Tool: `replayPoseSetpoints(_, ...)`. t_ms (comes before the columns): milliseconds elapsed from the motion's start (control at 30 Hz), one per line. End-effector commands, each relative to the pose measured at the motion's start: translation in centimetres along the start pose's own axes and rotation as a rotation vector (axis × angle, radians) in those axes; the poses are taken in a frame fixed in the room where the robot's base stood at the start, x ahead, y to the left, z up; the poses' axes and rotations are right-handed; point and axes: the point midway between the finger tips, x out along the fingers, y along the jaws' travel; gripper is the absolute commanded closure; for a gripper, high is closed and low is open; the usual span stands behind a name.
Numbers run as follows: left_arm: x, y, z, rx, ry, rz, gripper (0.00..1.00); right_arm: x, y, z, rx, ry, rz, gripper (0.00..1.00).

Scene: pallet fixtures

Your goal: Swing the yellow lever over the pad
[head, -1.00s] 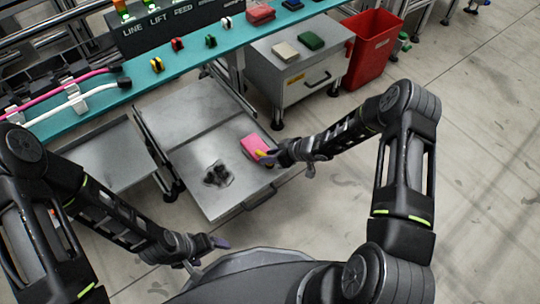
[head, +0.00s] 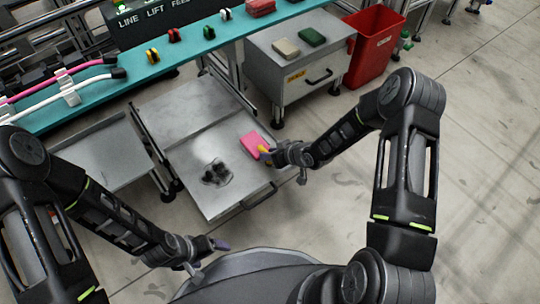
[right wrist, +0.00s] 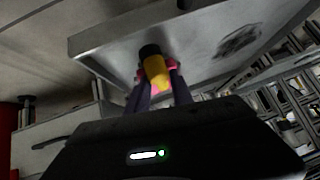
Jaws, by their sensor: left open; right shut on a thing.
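A yellow piece with a dark end, which looks like the yellow lever (right wrist: 157,70), is between the fingers of my right gripper (right wrist: 158,84) in the right wrist view. In the head view its yellow (head: 263,149) shows at the tip of my right gripper (head: 269,153), at the right edge of a pink block (head: 252,142). Pink also shows behind the yellow piece in the wrist view. I cannot tell whether lever and block touch. The block sits on a grey metal top. My left gripper (head: 220,244) is open and empty, low in the head view.
The grey metal top (head: 185,110) has a dark stain (head: 215,173) left of the pink block. A teal shelf (head: 185,48) holds small coloured clips, one yellow (head: 152,56). A grey cabinet (head: 290,65) and red bin (head: 373,48) stand behind. Floor at right is clear.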

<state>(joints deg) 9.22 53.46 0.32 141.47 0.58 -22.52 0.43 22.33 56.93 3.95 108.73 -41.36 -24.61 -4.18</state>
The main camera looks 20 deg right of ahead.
Motion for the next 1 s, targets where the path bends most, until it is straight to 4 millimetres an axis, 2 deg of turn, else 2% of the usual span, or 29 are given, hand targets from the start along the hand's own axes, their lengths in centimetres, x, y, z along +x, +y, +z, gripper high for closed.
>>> replayPoseSetpoints(400,0.1,0.0,0.0,0.0,0.002,0.0,0.16,-0.1,0.3,0.0,0.03,0.006,0.035,1.0)
replayPoseSetpoints(433,0.1,0.0,0.0,0.0,0.002,0.0,0.16,-0.1,0.3,0.0,0.03,0.005,0.035,0.71)
replayPoseSetpoints(567,0.1,0.0,0.0,0.0,0.002,0.0,0.16,-0.1,0.3,0.1,0.03,0.005,0.033,0.6)
replayPoseSetpoints(867,0.1,0.0,0.0,0.0,0.001,0.0,0.16,-0.2,0.1,0.0,0.029,0.005,0.031,0.59)
replayPoseSetpoints(1000,-0.5,0.2,0.0,0.0,-0.001,0.0,0.16,-1.3,0.1,-0.1,0.03,0.004,0.031,0.59)
